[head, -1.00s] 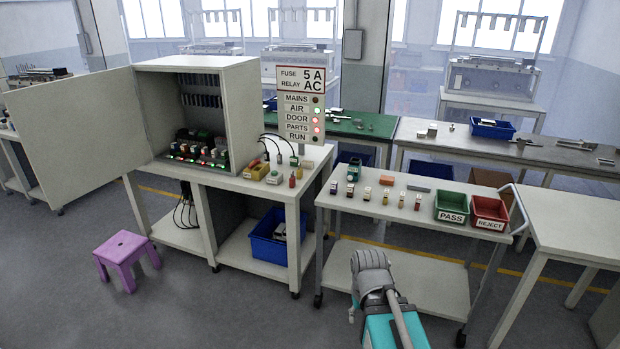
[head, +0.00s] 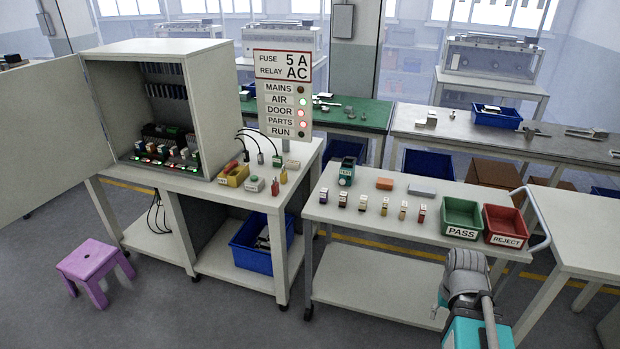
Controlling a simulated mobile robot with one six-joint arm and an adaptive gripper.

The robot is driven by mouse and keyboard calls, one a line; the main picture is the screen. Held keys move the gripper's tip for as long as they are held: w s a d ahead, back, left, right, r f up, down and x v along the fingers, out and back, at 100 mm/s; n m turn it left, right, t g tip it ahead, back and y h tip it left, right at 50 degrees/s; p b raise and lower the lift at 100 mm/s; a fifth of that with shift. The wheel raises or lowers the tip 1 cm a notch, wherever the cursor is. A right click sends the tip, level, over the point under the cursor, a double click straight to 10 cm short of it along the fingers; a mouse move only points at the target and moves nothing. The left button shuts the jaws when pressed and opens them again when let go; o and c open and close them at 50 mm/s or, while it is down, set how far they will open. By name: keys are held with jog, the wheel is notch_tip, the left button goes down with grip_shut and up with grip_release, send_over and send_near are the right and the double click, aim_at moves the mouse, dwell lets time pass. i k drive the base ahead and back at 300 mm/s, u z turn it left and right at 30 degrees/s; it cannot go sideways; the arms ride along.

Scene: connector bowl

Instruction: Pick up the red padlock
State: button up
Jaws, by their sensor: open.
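A small red upright item (head: 275,188) stands near the front right corner of the bench with the cabinet. It may be the red padlock, but it is too small to tell. Beside it is a small yellow item (head: 284,175). A yellow tray (head: 233,176) to their left has something red in it. My arm shows at the lower right, well to the right of and apart from these items. Its grey end part and teal link are in view, but no gripper fingers can be made out.
The open cabinet (head: 205,95) and status sign (head: 283,65) stand on this bench. A trolley (head: 345,215) holds several small fuse-like parts, a green PASS bin (head: 462,217) and a red REJECT bin (head: 505,225). A purple stool (head: 90,262) stands on open floor at left.

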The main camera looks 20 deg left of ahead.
aim_at(275, 187)
jog(key=z, duration=0.05)
jog(key=i, duration=1.9)
jog(key=u, duration=0.65)
jog(key=k, duration=0.95)
jog(key=u, duration=0.1)
jog(key=i, duration=0.3)
jog(key=u, duration=0.05)
